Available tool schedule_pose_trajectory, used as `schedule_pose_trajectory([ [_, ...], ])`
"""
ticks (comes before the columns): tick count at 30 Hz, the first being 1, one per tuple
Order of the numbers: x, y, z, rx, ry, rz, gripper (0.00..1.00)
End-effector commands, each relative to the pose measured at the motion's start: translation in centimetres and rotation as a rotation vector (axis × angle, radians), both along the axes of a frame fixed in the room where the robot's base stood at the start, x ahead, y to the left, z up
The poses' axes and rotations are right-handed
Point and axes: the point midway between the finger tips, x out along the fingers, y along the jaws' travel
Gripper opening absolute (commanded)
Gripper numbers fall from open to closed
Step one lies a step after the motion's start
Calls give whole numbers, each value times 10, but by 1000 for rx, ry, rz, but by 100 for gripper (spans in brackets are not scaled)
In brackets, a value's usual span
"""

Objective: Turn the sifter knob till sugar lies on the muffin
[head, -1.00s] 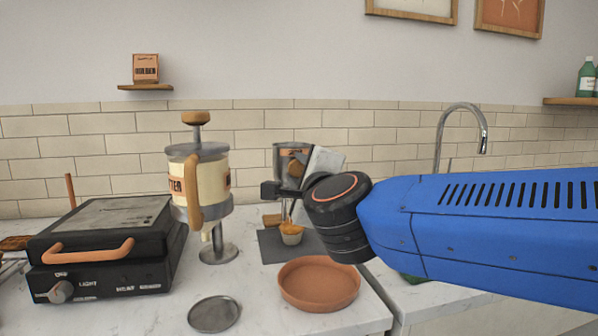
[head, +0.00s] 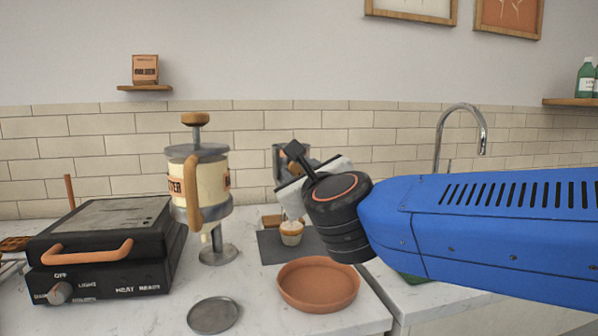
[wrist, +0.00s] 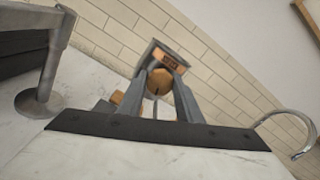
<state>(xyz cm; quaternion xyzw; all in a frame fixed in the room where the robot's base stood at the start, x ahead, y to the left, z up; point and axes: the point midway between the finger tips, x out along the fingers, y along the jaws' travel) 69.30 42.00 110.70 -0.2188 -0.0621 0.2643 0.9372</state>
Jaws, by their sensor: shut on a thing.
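The sifter (head: 277,156) is a grey metal canister at the back of the counter, mostly hidden behind my wrist in the head view. In the wrist view the sifter (wrist: 168,57) shows its label and its round wooden knob (wrist: 160,82). My gripper (wrist: 158,88) is shut on the knob, one finger on each side. The gripper's pale body also shows, rolled over, in the head view (head: 288,192). The muffin (head: 291,236) stands upright in a pale cup below the sifter. Its top looks whitish, like sugar, over a brown band.
A terracotta dish (head: 318,298) and a grey metal disc (head: 214,315) lie in front. A cream batter dispenser (head: 215,180) and a black waffle maker (head: 105,240) stand to the left. A tap (head: 484,140) is behind my arm at the right.

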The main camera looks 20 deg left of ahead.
Motion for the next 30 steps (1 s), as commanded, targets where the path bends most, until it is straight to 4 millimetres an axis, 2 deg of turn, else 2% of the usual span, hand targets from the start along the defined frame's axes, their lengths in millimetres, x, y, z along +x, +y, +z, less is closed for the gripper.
schedule_pose_trajectory([
  [20, 0, 0, -3, 48, 36, 0, 10],
  [21, 0, 0, -3, 48, 36, 0, 39],
  [23, 0, 0, -3, 48, 35, 0, 51],
  [30, 0, 0, -2, 50, 33, 0, 51],
])
